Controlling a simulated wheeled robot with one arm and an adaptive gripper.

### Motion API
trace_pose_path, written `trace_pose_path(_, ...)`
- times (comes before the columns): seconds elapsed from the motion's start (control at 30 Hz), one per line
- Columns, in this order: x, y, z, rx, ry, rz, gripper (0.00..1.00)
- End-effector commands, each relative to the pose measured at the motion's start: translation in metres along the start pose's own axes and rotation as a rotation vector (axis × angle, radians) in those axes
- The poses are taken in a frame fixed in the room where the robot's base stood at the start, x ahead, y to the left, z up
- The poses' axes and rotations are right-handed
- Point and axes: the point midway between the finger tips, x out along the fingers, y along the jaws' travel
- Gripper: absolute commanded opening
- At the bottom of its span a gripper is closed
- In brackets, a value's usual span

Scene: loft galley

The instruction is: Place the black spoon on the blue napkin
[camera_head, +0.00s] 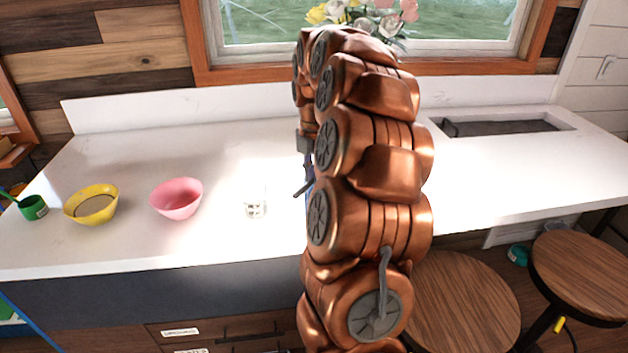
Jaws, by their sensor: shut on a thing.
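My copper arm stands in the middle of the camera_head view and hides much of what lies behind it. My gripper (306,172) shows only in part at the arm's left edge, pointing down over the white counter. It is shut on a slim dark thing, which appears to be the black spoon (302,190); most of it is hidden. A thin blue sliver (309,196) beside it, at the arm's edge, may be the blue napkin. The rest of the napkin is hidden, and I cannot tell whether the spoon touches it.
On the white counter (130,240) stand a pink bowl (177,200), a yellow bowl (92,206), a green cup (33,208) and a small clear glass (254,206). A sink (500,127) is at right. Wooden stools (465,300) stand in front. Flowers (360,18) are by the window.

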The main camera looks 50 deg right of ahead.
Motion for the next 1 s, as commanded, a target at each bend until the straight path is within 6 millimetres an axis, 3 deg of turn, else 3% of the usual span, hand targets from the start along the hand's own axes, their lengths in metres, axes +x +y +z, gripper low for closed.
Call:
trace_pose_path(0.27,0.022,-0.001,-0.001,0.001,0.002,-0.003,0.00)
trace_pose_path(0.7,0.028,-0.001,-0.001,0.001,0.001,-0.001,0.00)
trace_pose_path(0.73,0.028,-0.001,-0.001,0.001,0.001,-0.001,0.18)
trace_pose_path(0.93,0.027,-0.001,0.000,0.001,0.001,-0.001,0.39)
trace_pose_path(1.0,0.027,-0.001,0.000,0.001,0.001,-0.001,0.40)
